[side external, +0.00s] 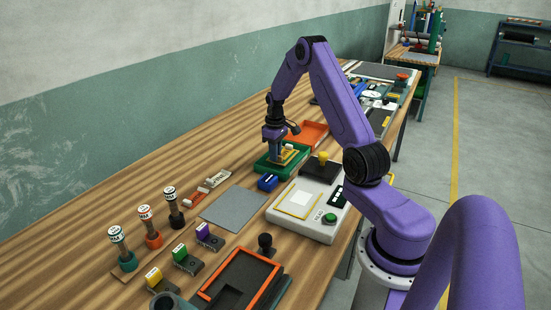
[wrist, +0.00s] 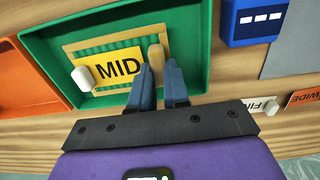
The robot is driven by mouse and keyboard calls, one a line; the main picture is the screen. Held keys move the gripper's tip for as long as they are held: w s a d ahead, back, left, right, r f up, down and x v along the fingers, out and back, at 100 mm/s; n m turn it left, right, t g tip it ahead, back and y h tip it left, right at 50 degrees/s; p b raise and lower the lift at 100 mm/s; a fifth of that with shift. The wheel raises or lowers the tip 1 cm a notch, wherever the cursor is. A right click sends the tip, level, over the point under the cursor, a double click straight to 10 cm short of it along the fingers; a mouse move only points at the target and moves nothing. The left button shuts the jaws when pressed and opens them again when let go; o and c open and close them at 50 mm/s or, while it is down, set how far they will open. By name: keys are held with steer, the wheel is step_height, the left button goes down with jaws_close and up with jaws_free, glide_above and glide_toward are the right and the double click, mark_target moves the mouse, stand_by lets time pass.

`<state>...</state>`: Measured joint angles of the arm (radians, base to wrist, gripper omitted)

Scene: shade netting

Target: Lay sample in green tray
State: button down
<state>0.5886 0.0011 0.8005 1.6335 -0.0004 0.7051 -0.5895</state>
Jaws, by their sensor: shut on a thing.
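The sample is a tan-framed piece with a yellow label reading MID (wrist: 118,67) and a pale knob at its left end. In the wrist view it lies within the walls of the green tray (wrist: 50,55). My gripper (wrist: 163,72) is shut on the sample's tan wooden tab at its right end. In the side external view my gripper (side external: 274,146) points down over the green tray (side external: 270,168), with the sample (side external: 290,154) at its fingers. I cannot tell whether the sample touches the tray floor.
An orange tray (side external: 308,132) adjoins beyond the green one. A blue block (side external: 267,182) stands just in front of it. A white device (side external: 305,210) with a green button and a black base with a yellow knob (side external: 321,165) are to the right. A grey mat (side external: 233,208) lies nearer.

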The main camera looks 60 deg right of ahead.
steer(key=shift+f, duration=1.05)
steer(key=shift+f, duration=0.2)
steer(key=c, duration=1.1)
jaws_free()
steer(key=shift+r, duration=0.1)
